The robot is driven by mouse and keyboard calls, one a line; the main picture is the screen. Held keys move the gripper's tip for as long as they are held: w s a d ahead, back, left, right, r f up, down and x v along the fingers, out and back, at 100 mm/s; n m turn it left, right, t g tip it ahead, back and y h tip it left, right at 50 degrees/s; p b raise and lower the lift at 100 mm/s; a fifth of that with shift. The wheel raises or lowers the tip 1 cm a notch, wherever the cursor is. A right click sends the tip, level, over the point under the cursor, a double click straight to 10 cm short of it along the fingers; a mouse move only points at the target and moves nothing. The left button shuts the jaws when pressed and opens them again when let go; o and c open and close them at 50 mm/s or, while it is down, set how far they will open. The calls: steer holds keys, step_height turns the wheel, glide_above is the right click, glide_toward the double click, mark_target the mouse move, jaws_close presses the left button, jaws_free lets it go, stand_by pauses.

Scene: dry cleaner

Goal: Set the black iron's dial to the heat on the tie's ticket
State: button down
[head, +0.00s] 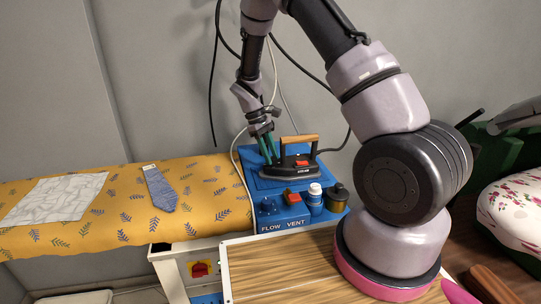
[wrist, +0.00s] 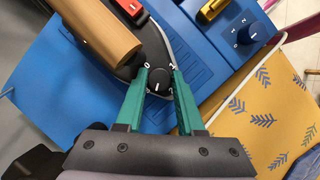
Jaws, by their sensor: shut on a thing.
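The black iron (head: 297,168) with a wooden handle (head: 299,139) rests on a blue station; its body (wrist: 122,62) and handle (wrist: 95,32) fill the upper left of the wrist view. Its small black dial (wrist: 158,78) has a white pointer line and white marks around it, partly covered by my fingers. My gripper (head: 268,148) is at the iron's left end, its teal fingertips (wrist: 160,74) shut on the dial from both sides. The blue patterned tie (head: 160,189) lies on the board with a small pale ticket (head: 149,168) at its top; its print is too small to read.
A yellow leaf-patterned board (head: 120,231) holds a pale cloth (head: 55,199). A wooden counter (head: 280,267) lies in front.

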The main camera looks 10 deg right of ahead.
stand_by(0.4)
steer(key=c, duration=0.5)
jaws_free()
steer(key=v, duration=1)
steer(key=shift+a+r, duration=0.1)
steer(key=shift+r, duration=0.3)
